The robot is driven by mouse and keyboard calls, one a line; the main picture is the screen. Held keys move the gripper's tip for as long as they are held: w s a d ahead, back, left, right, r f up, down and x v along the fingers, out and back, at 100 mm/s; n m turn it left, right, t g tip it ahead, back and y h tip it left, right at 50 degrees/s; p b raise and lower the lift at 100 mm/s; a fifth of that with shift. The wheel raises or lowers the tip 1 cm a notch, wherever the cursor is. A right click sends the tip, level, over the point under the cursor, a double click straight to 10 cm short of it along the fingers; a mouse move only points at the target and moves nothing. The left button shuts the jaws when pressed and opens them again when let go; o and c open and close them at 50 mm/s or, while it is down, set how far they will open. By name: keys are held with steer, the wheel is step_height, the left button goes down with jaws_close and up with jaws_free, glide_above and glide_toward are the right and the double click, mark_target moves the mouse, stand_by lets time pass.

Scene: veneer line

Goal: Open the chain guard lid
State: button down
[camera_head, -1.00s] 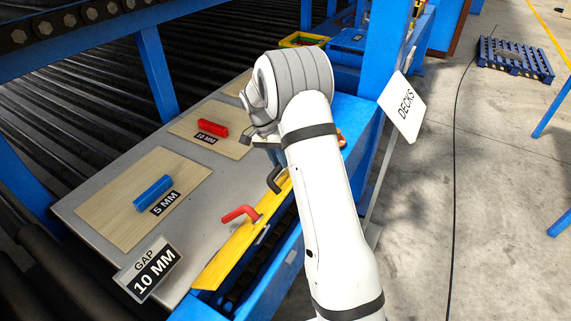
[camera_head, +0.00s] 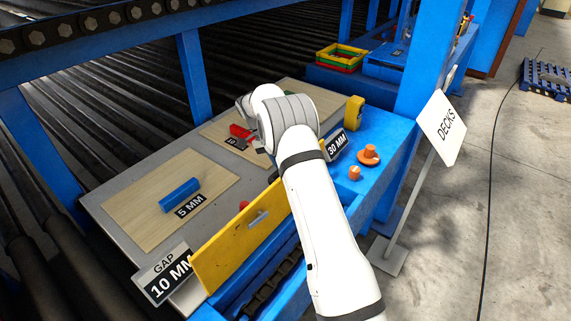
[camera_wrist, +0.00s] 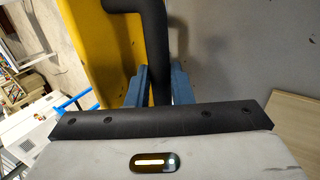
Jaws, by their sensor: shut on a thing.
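The yellow chain guard lid (camera_head: 228,250) stands tilted up on its long edge in the head view, showing its broad face with a small metal fitting (camera_head: 259,219). The dark chain (camera_head: 270,287) shows in the open channel beside it. The yellow lid (camera_wrist: 105,50) is behind that handle. My arm hides the gripper and the lid's far end in the head view.
Wooden boards with a blue block (camera_head: 180,194) and a red block (camera_head: 241,133) lie left of the lid. A gap sign (camera_head: 166,277) stands at its near end. Orange buttons (camera_head: 369,154) and a decks sign (camera_head: 442,119) are to the right.

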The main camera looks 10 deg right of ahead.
steer(key=shift+a+f, duration=0.1)
steer(key=shift+f, duration=0.5)
steer(key=shift+w, duration=0.1)
steer(key=c, duration=1.5)
jaws_free()
steer(key=shift+w, duration=0.15)
steer(key=shift+o, duration=1)
steer(key=shift+r, duration=0.2)
steer(key=p+v, duration=0.5)
steer(key=v, duration=0.2)
steer(key=shift+w+r, duration=0.15)
steer(key=shift+r, duration=0.15)
steer(key=shift+a, duration=0.15)
